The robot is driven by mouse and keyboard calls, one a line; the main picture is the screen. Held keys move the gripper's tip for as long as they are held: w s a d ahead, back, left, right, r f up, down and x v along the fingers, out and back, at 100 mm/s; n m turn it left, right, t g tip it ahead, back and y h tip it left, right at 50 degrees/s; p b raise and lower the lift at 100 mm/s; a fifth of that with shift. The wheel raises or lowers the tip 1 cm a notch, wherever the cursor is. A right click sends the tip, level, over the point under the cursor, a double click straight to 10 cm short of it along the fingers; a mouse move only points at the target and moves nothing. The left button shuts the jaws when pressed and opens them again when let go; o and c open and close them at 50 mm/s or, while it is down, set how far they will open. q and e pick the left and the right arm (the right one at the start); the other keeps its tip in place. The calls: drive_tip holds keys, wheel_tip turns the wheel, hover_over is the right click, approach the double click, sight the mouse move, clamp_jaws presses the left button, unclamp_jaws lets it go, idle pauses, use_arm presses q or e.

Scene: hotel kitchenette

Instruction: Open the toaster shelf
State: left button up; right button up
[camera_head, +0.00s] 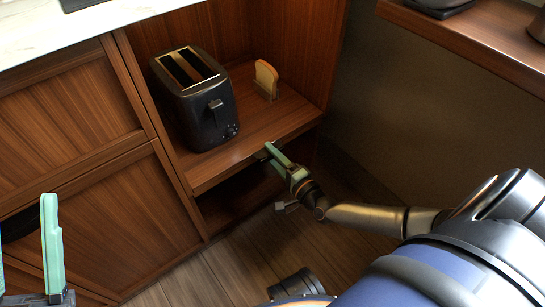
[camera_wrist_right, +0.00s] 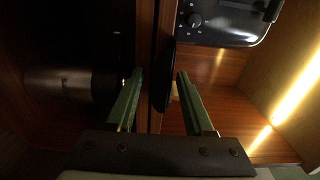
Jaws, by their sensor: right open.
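The toaster shelf (camera_head: 262,131) is a brown wooden board in an open cabinet bay. A black two-slot toaster (camera_head: 207,112) stands on it; its dial side shows in the right wrist view (camera_wrist_right: 225,22). My right gripper (camera_head: 268,151) is open at the shelf's front edge. In the right wrist view its green fingers lie on either side of a dark, rounded piece (camera_wrist_right: 165,78) at the shelf edge, probably a handle; I cannot tell whether they touch it. My left gripper (camera_head: 28,245) is at the lower left, its fingers apart, away from the shelf.
A bread slice in a small wooden holder (camera_head: 266,78) stands right of the toaster. Closed wooden cabinet fronts (camera_head: 75,100) are at left, under a pale countertop (camera_head: 50,30). Below the shelf is a dark open space with a cylinder (camera_wrist_right: 70,82). Wooden floor (camera_head: 240,265) lies in front.

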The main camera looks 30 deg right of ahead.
drive_tip(key=shift+c, duration=0.4)
drive_tip(key=c, duration=0.7)
clamp_jaws()
drive_tip(key=shift+s+f, duration=0.1)
drive_tip(key=shift+f, duration=0.1)
